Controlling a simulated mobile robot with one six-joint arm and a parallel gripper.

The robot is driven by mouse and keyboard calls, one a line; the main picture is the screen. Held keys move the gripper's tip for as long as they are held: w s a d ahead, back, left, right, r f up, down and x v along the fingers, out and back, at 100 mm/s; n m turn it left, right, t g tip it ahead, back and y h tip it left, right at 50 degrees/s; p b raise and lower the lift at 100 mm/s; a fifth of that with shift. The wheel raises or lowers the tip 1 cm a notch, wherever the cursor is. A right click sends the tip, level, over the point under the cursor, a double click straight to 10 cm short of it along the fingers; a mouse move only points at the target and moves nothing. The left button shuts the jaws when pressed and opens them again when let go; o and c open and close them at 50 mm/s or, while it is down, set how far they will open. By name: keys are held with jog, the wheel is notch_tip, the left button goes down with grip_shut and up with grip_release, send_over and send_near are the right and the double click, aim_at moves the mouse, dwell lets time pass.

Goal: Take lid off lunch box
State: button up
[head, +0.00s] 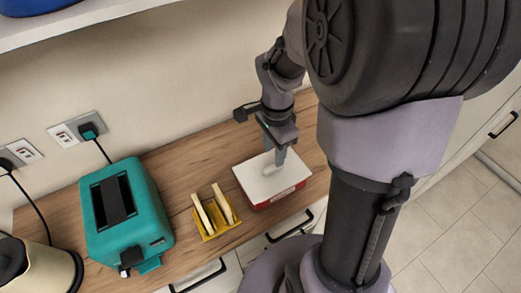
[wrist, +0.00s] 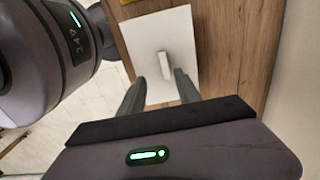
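The lunch box (head: 276,197) is a red box with a flat white lid (head: 252,179), standing on the wooden counter. The lid is on the box and has a pale raised handle (wrist: 165,64), which also shows in the head view (head: 269,170). My gripper (head: 279,158) points down over the lid, close to the handle. In the wrist view the two fingers of my gripper (wrist: 161,82) are spread apart, with the near end of the handle showing at the gap between them. I cannot tell whether a finger touches the handle. The box walls are hidden in the wrist view.
A yellow rack (head: 213,232) holding bread-like slices stands left of the box. A teal toaster (head: 128,215) and a cream kettle (head: 38,270) stand further left. A shelf (head: 80,20) overhangs at top left. Bare counter (head: 190,155) lies behind the rack.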

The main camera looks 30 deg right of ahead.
aim_at(272, 166)
jog(key=f+b, duration=0.1)
jog(key=f, duration=0.1)
jog(key=f+b, duration=0.1)
jog(key=f, duration=0.2)
jog(key=w+f+b, duration=0.1)
jog(key=f, duration=0.2)
jog(key=shift+d+f, duration=0.2)
jog(key=shift+f, duration=0.05)
jog(key=shift+r, duration=0.1)
grip_shut()
